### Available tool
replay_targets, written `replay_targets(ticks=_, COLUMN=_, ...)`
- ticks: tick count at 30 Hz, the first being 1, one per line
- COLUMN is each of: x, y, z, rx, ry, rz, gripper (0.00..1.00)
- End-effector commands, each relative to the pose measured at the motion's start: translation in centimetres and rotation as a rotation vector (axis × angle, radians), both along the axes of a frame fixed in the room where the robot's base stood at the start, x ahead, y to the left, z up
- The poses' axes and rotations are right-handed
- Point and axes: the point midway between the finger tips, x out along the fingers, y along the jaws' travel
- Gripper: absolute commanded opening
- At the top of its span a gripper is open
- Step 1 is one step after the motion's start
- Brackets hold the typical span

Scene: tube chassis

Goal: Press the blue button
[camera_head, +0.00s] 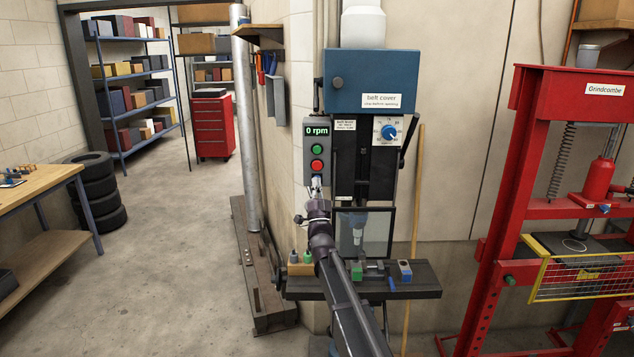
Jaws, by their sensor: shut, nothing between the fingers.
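A grey control box (317,130) is on the left of the drill press, with a "0 rpm" display. It has a green button (317,149) and a red button (316,165) below it. My arm reaches up from the bottom of the view, and my gripper (317,184) is shut and empty at the lower part of the box, just below the red button. A small pale bluish patch shows at the fingertips; I cannot tell whether it is the blue button or part of my gripper. The gripper covers that part of the box, and contact cannot be made out.
A blue dial (388,132) is on the press, under the blue belt cover (370,75). The press table (425,283) holds a vise and small blocks. A red press frame (500,190) stands at the right. The floor at the left is open.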

Motion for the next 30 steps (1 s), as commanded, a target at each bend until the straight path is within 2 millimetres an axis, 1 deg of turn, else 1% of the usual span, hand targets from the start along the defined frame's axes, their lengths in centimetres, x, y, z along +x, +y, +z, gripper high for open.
replay_targets(ticks=5, x=-0.1, y=0.0, z=0.0, rx=0.000, ry=0.000, rz=0.000, gripper=0.00)
replay_targets(ticks=16, x=-1.4, y=0.0, z=0.0, rx=0.000, ry=0.000, rz=0.000, gripper=0.00)
replay_targets(ticks=30, x=-1.6, y=0.0, z=0.0, rx=0.000, ry=0.000, rz=0.000, gripper=0.00)
